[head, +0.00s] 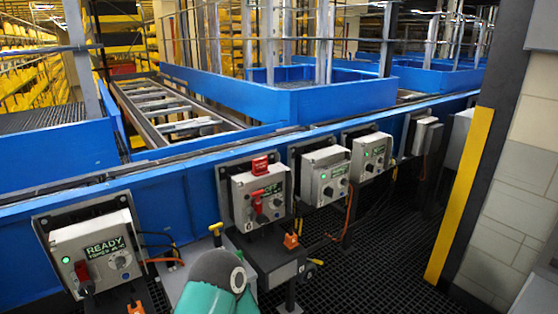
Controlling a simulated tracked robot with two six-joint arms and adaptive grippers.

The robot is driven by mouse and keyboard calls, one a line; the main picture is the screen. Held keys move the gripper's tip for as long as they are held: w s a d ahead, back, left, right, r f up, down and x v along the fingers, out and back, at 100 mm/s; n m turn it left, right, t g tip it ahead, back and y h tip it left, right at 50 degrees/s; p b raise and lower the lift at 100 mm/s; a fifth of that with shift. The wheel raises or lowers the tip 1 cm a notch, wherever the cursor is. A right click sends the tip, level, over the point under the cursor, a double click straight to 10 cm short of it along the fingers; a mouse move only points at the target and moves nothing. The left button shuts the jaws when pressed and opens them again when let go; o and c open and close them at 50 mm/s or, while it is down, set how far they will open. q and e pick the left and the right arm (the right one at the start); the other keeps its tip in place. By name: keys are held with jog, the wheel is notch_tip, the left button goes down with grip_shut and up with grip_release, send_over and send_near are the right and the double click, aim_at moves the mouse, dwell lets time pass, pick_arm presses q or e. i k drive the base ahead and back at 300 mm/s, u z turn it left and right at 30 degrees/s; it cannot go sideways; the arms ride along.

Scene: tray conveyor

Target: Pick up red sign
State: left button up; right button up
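A small red sign (260,165) with pale markings stands on the top edge of a grey control box (245,187) fixed to the blue conveyor side. A second red piece, a switch handle or tag (258,197), is on the front of the same box. Its exact shape is too small to tell. Part of my own arm, teal with a dark grey joint, shows at the bottom centre, below and left of that box. No gripper fingers can be made out, and nothing is seen touching the red sign.
More control boxes line the blue conveyor side (180,175): one with a green READY display (104,250) at left, others to the right (326,175). An orange cable (348,215) hangs there. A black and yellow post (461,195) stands at right. Dark grating floor (400,270) is open.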

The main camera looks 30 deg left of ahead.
aim_at(260, 165)
jog(key=i, duration=2.7)
jog(key=u, duration=1.25)
jog(key=k, duration=0.2)
jog(key=u, duration=1.7)
jog(key=i, duration=0.15)
jog(key=u, duration=0.65)
